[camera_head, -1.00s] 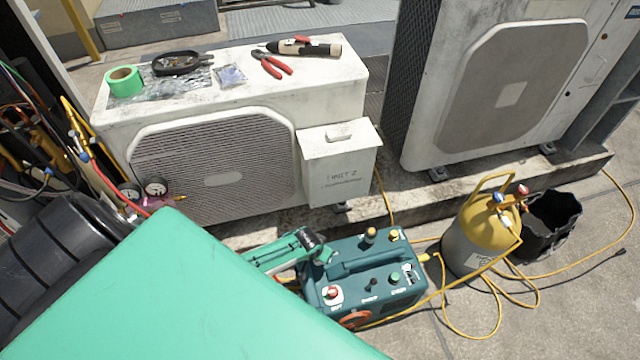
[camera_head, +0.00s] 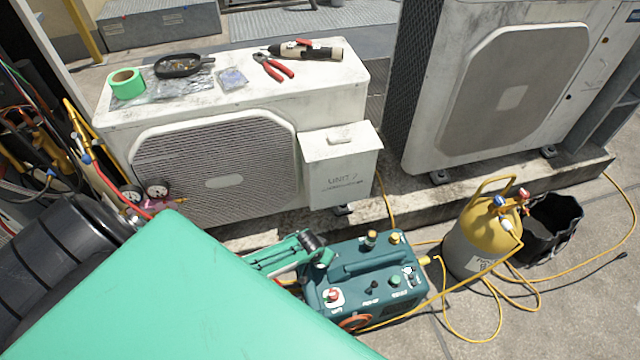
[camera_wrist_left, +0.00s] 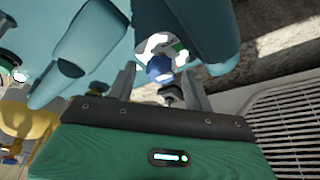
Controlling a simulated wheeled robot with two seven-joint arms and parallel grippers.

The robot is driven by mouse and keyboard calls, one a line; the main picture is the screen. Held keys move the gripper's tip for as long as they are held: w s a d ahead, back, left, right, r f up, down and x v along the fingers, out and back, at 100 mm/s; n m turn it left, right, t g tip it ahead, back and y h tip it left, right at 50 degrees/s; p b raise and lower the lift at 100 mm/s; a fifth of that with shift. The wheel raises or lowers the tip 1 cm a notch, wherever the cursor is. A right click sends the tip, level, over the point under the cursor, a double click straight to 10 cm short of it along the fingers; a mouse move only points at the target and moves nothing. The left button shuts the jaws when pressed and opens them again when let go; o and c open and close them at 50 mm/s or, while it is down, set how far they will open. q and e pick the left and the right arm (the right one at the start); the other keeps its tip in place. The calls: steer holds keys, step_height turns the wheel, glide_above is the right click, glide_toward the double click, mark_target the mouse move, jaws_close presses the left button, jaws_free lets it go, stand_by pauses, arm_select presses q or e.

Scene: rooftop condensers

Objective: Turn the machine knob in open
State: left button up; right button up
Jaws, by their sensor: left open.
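The teal machine (camera_head: 365,275) stands on the ground at the lower middle of the head view, with several small knobs on top. A red knob (camera_head: 334,295) and a green knob (camera_head: 394,280) show there; their labels are too small to read. My left gripper (camera_head: 316,248) is at the machine's upper left side, partly hidden by its own links. In the left wrist view the open fingers (camera_wrist_left: 159,80) stand on both sides of a round blue knob (camera_wrist_left: 160,69) on a dark fitting. I cannot tell whether they touch it. My right gripper is out of view.
A yellow-topped cylinder (camera_head: 474,240) and a black bucket (camera_head: 550,228) stand right of the machine, with yellow hoses (camera_head: 497,300) on the ground. The white condenser unit (camera_head: 225,165) with its side box (camera_head: 340,180) stands close behind. Pliers (camera_head: 272,67) lie on its top.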

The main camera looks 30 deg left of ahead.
arm_select(q)
steer(key=shift+s+r, duration=0.15)
steer(key=shift+r, duration=0.15)
steer(key=p+v, duration=0.4)
steer(key=v, duration=0.9)
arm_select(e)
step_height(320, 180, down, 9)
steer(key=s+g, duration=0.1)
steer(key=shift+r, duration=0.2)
